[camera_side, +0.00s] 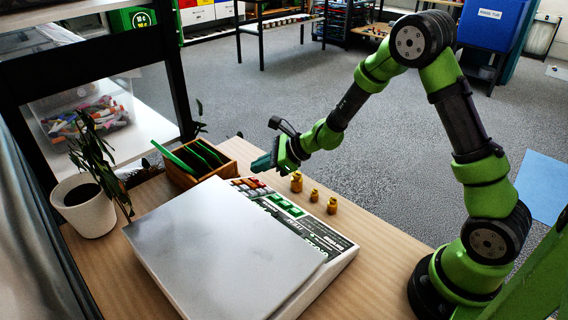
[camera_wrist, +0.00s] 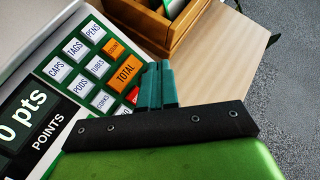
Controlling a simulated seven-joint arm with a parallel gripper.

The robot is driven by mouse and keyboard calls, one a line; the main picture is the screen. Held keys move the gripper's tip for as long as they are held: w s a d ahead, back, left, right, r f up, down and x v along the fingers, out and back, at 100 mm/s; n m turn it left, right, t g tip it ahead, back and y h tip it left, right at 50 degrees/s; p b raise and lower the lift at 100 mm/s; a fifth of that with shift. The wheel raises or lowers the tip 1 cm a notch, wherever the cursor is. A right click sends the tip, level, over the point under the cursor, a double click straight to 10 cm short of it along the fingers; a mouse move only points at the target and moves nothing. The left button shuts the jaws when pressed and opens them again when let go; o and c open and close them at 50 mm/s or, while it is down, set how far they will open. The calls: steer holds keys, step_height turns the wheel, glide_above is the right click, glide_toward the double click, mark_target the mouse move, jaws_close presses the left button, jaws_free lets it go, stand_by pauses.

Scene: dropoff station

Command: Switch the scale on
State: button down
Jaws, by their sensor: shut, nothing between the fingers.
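The scale (camera_side: 225,245) stands on the wooden table, with a flat grey plate and a key panel along its far right side. In the wrist view the panel shows a dark display (camera_wrist: 22,118) reading "0 pts", white keys such as CAPS and TAGS, an orange TOTAL key (camera_wrist: 125,70), and a red key (camera_wrist: 132,95) partly hidden by my fingers. My gripper (camera_side: 260,163) is shut and empty, near the panel's far end. Its teal fingertips (camera_wrist: 157,68) show just right of the TOTAL key. I cannot tell whether they touch anything.
Several brass weights (camera_side: 314,195) stand right of the panel. A potted plant (camera_side: 84,208) is at the left.

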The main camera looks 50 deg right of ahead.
steer(key=shift+d+r, duration=0.35)
steer(key=shift+r, duration=0.45)
steer(key=shift+d+r, duration=0.3)
steer(key=shift+r, duration=0.45)
steer(key=shift+d+r, duration=0.35)
steer(key=shift+r, duration=0.45)
steer(key=s+n, duration=0.1)
steer(key=s+a+n+g, duration=0.1)
steer(key=s+a+n+g+y, duration=0.1)
steer(key=n, duration=0.1)
steer(key=shift+s+f, duration=0.25)
steer(key=shift+s, duration=0.15)
steer(key=s+r+n+h, duration=0.2)
steer(key=s+r+n, duration=0.5)
steer(key=s, duration=0.5)
steer(key=s+r+n+h, duration=0.2)
steer(key=s+r+n, duration=0.5)
steer(key=s+n, duration=0.4)
steer(key=shift+s+r+n, duration=0.35)
steer(key=shift+s+n, duration=0.05)
steer(key=shift+s, duration=0.1)
